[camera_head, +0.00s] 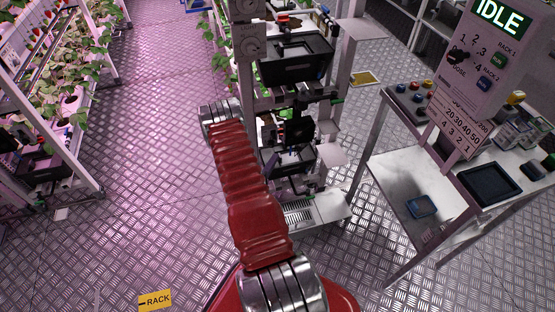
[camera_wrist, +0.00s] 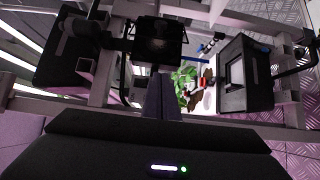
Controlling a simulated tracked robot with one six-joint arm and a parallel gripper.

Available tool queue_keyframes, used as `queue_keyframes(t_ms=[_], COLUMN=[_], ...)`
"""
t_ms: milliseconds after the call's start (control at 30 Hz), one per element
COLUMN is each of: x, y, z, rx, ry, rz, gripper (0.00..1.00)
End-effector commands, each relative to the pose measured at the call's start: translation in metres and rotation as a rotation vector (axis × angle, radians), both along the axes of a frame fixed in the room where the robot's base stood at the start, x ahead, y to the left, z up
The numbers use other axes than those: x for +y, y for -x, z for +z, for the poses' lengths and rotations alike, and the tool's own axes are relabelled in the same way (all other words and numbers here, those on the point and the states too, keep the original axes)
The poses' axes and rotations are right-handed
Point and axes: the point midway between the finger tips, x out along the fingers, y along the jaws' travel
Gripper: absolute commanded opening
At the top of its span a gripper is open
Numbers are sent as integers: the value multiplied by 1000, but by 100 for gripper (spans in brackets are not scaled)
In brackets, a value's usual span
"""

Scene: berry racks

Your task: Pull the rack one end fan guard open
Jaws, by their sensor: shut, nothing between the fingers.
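The rack one end (camera_head: 243,75) stands at the centre of the head view, with dark units stacked on its frame. A black square unit with a round middle, which looks like the fan behind its guard (camera_wrist: 158,40), is at the top centre of the wrist view. It seems to be the dark square (camera_head: 297,131) in the head view. I cannot tell whether the guard is shut or ajar. My gripper (camera_wrist: 161,78) is shut and empty, its tips just below the fan unit in the wrist view; contact is unclear.
A black bin (camera_head: 297,62) sits above the fan, and a black box (camera_wrist: 236,75) is to the right in the wrist view. A control panel reading IDLE (camera_head: 478,50) and a bench (camera_head: 400,180) stand right. Open metal floor (camera_head: 150,150) lies left.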

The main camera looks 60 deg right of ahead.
Motion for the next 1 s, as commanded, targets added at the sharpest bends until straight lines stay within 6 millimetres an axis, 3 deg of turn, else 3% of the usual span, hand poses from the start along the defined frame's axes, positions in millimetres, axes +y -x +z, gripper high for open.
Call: queue_keyframes(t_ms=[400,667,1000], x=[-59,-87,-80], y=[-3,-5,25], z=[1,1,0], rx=[-2,-2,0], ry=[2,2,-1], rz=[-4,-3,-2], gripper=[0,0,0])
